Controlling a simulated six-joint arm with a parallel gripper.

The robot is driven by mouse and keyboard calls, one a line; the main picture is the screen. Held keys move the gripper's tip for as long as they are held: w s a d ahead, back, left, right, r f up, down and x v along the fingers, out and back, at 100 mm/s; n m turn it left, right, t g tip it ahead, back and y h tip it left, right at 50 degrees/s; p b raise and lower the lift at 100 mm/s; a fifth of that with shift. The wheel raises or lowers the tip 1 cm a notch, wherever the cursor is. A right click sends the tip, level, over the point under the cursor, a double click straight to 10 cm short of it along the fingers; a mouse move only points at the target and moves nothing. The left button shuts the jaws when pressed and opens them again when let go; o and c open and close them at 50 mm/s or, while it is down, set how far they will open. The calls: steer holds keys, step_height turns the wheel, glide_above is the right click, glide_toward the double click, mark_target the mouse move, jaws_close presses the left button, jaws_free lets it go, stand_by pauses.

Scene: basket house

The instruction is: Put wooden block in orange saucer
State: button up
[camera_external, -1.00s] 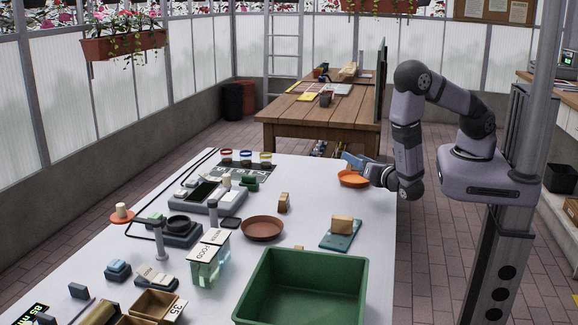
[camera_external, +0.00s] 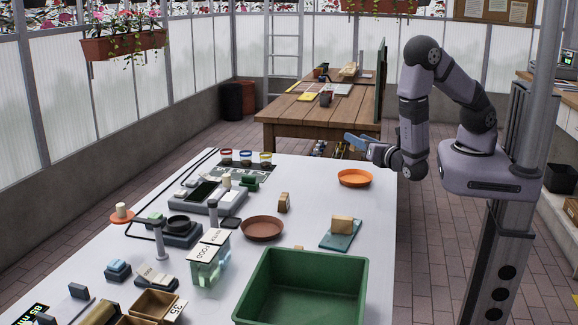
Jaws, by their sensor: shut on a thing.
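The orange saucer (camera_external: 354,179) sits at the far right edge of the white table and looks empty. My gripper (camera_external: 368,146) is above and slightly right of the saucer, apart from it. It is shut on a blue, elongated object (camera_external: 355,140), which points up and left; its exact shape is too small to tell. One wooden block (camera_external: 342,224) rests on a flat teal object. Another small wooden block (camera_external: 284,201) stands left of it on the bare table. A third wooden piece (camera_external: 299,248) shows only partly behind the green bin.
A large green bin (camera_external: 258,281) stands at the front right. A brown saucer (camera_external: 262,219) lies mid-table. Small devices, clear containers and trays crowd the left side. The white table (camera_external: 310,180) is clear around the orange saucer's left side.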

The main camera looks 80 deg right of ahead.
mark_target(363, 181)
steer(key=shift+s+d+n+p, duration=0.3)
steer(key=shift+s+d+p, duration=0.25)
steer(key=shift+s, duration=0.05)
steer(key=shift+s+d+r+n+t, duration=0.3)
steer(key=shift+s+r+n+t, duration=0.15)
steer(key=shift+r+n+t, duration=0.4)
steer(key=shift+n, duration=0.45)
step_height(363, 181, down, 3)
steer(key=b, duration=0.2)
steer(key=shift+f+b, duration=0.15)
steer(key=shift+b, duration=0.2)
steer(key=shift+f+p, duration=0.3)
steer(key=shift+f, duration=1.05)
steer(key=shift+f, duration=0.1)
steer(key=shift+f, duration=1.95)
steer(key=shift+f, duration=0.1)
